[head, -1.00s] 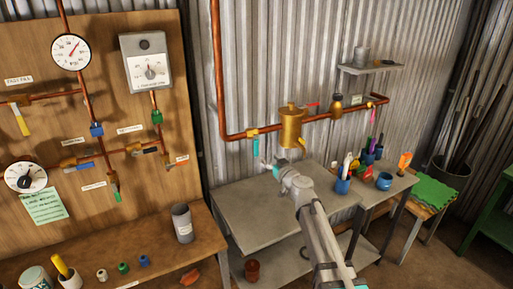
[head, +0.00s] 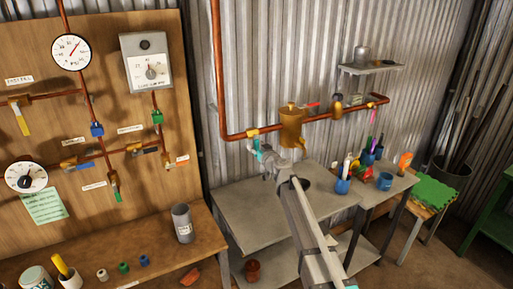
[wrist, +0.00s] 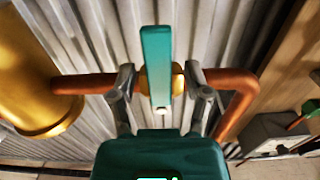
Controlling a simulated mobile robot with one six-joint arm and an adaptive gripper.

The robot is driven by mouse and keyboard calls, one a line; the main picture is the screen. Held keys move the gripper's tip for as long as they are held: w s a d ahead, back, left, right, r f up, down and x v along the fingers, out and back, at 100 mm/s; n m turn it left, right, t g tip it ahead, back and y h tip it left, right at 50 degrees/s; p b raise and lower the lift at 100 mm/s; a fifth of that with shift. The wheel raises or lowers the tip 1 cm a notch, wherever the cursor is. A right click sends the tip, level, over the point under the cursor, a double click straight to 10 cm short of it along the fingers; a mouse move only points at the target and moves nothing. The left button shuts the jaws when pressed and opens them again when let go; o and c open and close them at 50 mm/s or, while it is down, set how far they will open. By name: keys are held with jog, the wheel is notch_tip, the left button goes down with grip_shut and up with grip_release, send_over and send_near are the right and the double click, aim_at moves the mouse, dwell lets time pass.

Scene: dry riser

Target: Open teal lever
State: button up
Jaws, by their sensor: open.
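The teal lever (wrist: 156,60) belongs to a brass valve (wrist: 177,80) on the copper pipe. It lies across the pipe, between my two fingers in the wrist view. My gripper (wrist: 160,88) is open, with one finger on each side of the lever and a gap visible to each. In the head view the teal lever (head: 256,146) hangs down from the valve. My gripper (head: 262,158) is right at it and hides its lower part.
A large brass vessel (head: 291,127) with a red handle sits on the same copper pipe (head: 342,114), right of the valve. A corrugated wall is close behind. A grey table (head: 235,215) stands below. A valve board (head: 100,120) is at left.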

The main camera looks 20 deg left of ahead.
jog(key=shift+c, duration=0.3)
grip_shut()
jog(key=shift+w+d, duration=0.1)
jog(key=shift+d, duration=0.1)
